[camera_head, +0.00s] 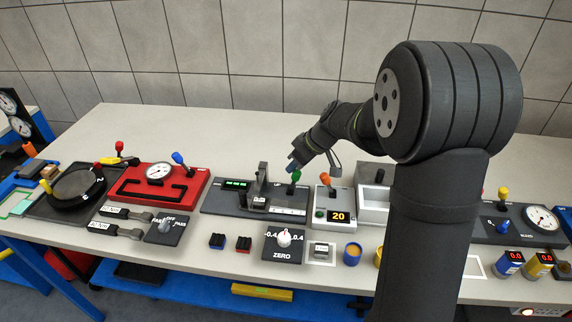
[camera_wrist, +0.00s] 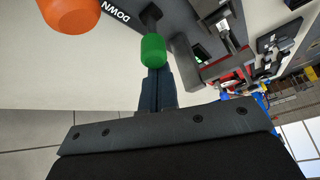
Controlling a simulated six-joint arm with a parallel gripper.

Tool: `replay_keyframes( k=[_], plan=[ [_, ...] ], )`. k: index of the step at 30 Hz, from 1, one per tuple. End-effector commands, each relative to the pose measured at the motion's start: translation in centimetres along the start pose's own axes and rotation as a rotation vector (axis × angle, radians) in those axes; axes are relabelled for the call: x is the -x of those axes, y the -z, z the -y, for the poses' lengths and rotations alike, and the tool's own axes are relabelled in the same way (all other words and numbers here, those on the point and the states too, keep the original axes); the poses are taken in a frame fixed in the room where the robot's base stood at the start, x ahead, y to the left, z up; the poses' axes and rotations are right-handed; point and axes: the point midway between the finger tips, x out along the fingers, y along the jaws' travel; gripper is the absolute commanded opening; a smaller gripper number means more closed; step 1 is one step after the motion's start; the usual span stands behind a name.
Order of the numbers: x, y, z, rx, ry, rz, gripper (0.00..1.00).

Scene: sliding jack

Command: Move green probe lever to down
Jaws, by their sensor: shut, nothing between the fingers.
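The green probe lever (camera_head: 296,176) has a green knob on a dark stem, at the right end of a dark panel (camera_head: 222,207) in the middle of the table. In the wrist view the green knob (camera_wrist: 153,49) is right in front of my fingertips, with its stem running up to the panel. A "DOWN" label (camera_wrist: 116,12) is printed beside the stem. My gripper (camera_head: 291,167) is shut and empty, just behind the knob; its closed fingers (camera_wrist: 156,72) also show in the wrist view. I cannot tell whether they touch the knob.
An orange-knobbed lever (camera_head: 325,181) stands close on the right, on a box reading 20; its orange knob (camera_wrist: 70,10) looms in the wrist view. A grey upright bracket (camera_head: 262,186) stands on the panel left of the green lever. The table behind is clear.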

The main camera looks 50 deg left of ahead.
Motion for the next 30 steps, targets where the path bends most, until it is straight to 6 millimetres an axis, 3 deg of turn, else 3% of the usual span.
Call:
replay_keyframes(
  k=[12,30],
  plan=[
    [0.6,-1.5,-0.8,0.001,0.000,0.004,0.00],
    [0.7,-2.1,-0.9,0.000,0.000,0.011,0.00]
  ],
)
